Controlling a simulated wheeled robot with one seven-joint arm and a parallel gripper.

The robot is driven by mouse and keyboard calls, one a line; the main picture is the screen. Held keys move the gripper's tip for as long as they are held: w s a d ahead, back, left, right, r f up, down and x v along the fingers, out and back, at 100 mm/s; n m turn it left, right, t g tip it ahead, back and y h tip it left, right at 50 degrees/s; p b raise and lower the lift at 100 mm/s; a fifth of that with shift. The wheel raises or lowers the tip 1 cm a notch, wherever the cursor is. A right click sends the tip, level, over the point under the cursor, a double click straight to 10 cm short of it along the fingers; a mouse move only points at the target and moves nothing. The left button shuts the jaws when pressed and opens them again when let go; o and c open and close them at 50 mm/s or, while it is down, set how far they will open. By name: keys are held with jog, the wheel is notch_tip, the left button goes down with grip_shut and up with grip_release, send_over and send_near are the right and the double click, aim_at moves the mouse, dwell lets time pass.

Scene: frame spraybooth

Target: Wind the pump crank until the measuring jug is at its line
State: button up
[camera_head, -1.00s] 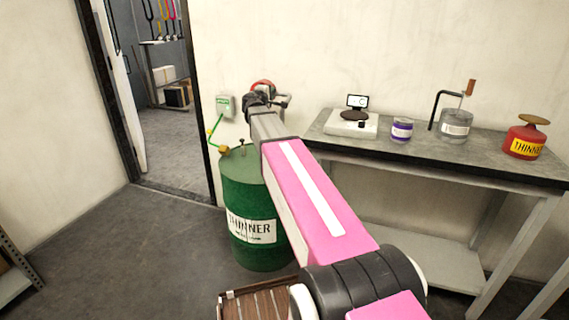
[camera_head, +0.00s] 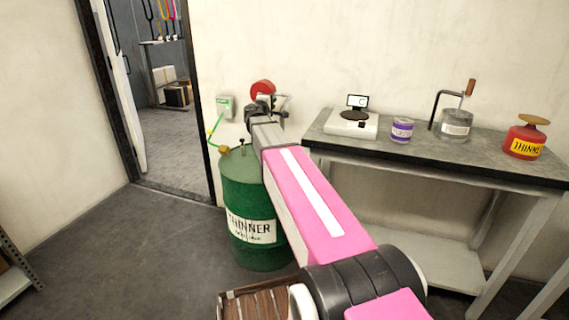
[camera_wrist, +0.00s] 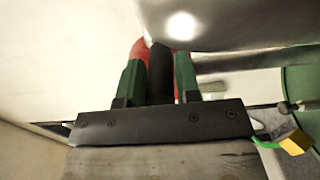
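The green THINNER drum (camera_head: 248,215) stands by the wall, with a pump on top mostly hidden behind my arm. A red round part (camera_head: 262,87) of the pump shows just above my gripper (camera_head: 264,112). In the wrist view my gripper (camera_wrist: 160,78) has its two green fingers on both sides of a black grip (camera_wrist: 160,72), seemingly the crank handle, with no clear gap. A red part (camera_wrist: 138,50) lies behind it, and a shiny grey pump body (camera_wrist: 235,25) is close above. A clear vessel (camera_head: 456,122) on the bench may be the measuring jug; its line and level are unreadable.
The bench (camera_head: 370,150) at right holds a scale (camera_head: 351,124), a purple-labelled cup (camera_head: 402,130) and a red thinner can (camera_head: 523,141). A wooden slatted crate (camera_head: 258,303) sits low in front. The floor at left is clear.

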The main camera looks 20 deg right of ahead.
jog(key=shift+o, duration=0.3)
jog(key=shift+f, duration=0.15)
jog(key=c, duration=0.6)
jog(key=shift+o, duration=0.2)
jog(key=shift+a+f, duration=0.1)
jog(key=shift+w+a+f, duration=0.15)
jog(key=shift+w+f, duration=0.05)
jog(key=shift+f, duration=0.35)
jog(key=w+a+f, duration=0.4)
jog(key=w+a, duration=0.1)
jog(key=a, duration=0.2)
jog(key=shift+w+a, duration=0.35)
jog(key=shift+a, duration=0.05)
